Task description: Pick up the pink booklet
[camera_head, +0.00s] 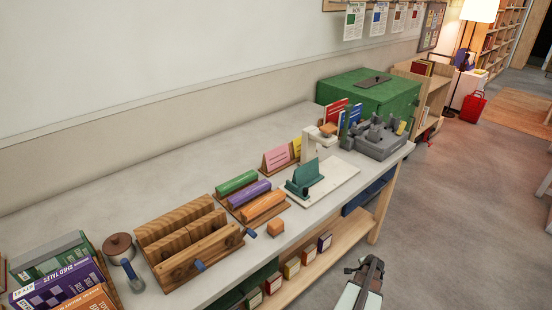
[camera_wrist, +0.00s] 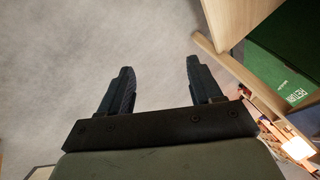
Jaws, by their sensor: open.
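The pink booklet (camera_head: 277,158) stands upright in a small wooden holder on the long grey table, right of the middle. A yellow booklet (camera_head: 296,147) stands just behind it to the right. My gripper (camera_head: 366,268) is off the front side of the table, over the floor, well away from the pink booklet. In the wrist view my gripper (camera_wrist: 160,68) has its two fingers apart with nothing between them, facing bare floor. The pink booklet does not show in the wrist view.
A white stand with a teal piece (camera_head: 306,176) is right of the pink booklet. A tray with coloured rolls (camera_head: 250,193) and a wooden press (camera_head: 192,241) are to its left. A green box (camera_head: 368,92) and grey machine (camera_head: 379,139) stand at the far end.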

